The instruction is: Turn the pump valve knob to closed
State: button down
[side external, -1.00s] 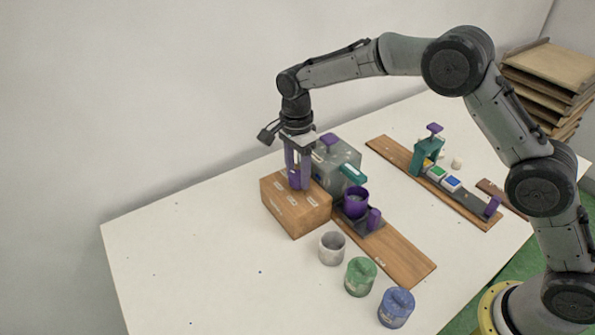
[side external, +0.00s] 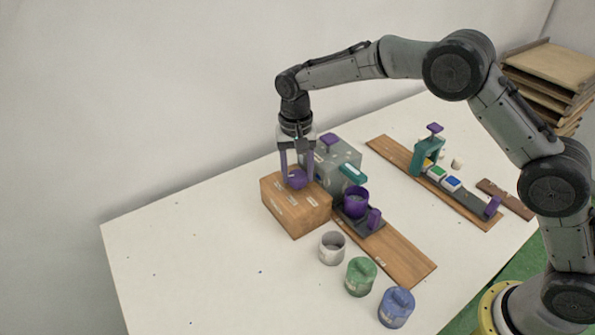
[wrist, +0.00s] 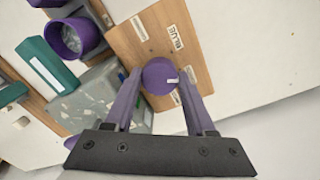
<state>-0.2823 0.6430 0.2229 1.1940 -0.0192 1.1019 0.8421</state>
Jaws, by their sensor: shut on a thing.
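The purple round valve knob (side external: 297,181) sits on top of a wooden box (side external: 293,217) with several white labels. My gripper (side external: 296,178) points down from above, its two purple fingers on opposite sides of the knob, shut on it. In the wrist view the knob (wrist: 158,76) lies between the fingertips (wrist: 160,80). Its white mark points right in that picture, between a label reading BLUE (wrist: 177,37) and a partly hidden label (wrist: 175,97) below. The other labels' words are too small or blurred to read.
A grey machine (side external: 338,168) with a teal part stands right behind the box. A purple cup (side external: 356,203) is beside it on a wooden board (side external: 403,260). Grey (side external: 332,248), green (side external: 361,277) and blue (side external: 396,308) pots stand in front. The table's left side is clear.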

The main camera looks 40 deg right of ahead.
jog(key=n, duration=0.5)
jog(key=shift+r+n, duration=0.1)
jog(key=shift+n, duration=0.3)
jog(key=n, duration=1)
jog(key=shift+n+t, duration=0.3)
jog(key=shift+n, duration=0.1)
jog(key=n, duration=0.5)
jog(key=shift+n, duration=0.4)
jog(key=c, duration=0.6)
grip_release()
jog(key=o, duration=0.4)
jog(key=shift+c, duration=0.2)
